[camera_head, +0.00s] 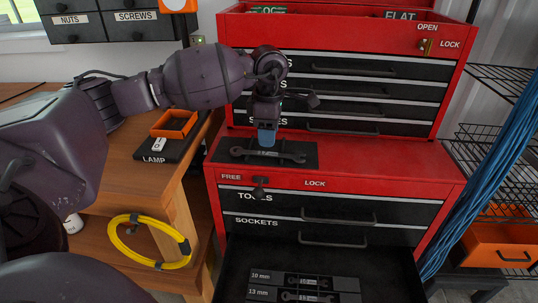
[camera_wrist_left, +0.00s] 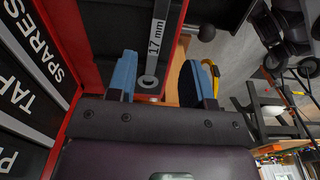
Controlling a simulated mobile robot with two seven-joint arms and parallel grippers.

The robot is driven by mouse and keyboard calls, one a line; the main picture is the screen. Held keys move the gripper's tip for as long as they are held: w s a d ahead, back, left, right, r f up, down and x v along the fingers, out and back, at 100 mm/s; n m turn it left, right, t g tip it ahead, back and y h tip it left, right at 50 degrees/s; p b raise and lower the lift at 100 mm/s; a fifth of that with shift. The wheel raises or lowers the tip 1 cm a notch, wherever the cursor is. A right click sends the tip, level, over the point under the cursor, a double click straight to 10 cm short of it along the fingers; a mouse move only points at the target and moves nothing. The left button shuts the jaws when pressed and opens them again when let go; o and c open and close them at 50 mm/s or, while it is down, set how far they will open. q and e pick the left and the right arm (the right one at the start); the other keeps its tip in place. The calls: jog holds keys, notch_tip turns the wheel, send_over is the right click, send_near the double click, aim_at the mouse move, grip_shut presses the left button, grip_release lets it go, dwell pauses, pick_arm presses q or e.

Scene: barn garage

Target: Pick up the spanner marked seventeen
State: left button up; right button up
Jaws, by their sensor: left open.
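The spanner (camera_head: 262,153) lies flat on a black holder (camera_head: 224,148) on the red ledge of the tool chest. In the left wrist view, its grey handle (camera_wrist_left: 158,35) is marked 17 mm, and a ring end (camera_wrist_left: 148,82) shows. My left gripper (camera_head: 267,137) hangs just above the spanner, pointing down, with blue fingertips. In the wrist view, its two blue fingers (camera_wrist_left: 160,76) are apart, with the spanner's end showing between them. I cannot tell whether the fingers reach down beside it. It holds nothing. My right gripper is in neither view.
Below, an open drawer (camera_head: 380,275) holds spanners labelled 10 mm and 13 mm. Closed drawers (camera_head: 365,90) rise behind the ledge. A lever (camera_head: 260,187) sits by the FREE/LOCK marks.

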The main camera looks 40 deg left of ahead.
aim_at(270, 153)
pick_arm(q)
jog(key=f, duration=0.5)
jog(key=shift+w+b, duration=0.3)
jog(key=shift+b, duration=0.1)
grip_shut()
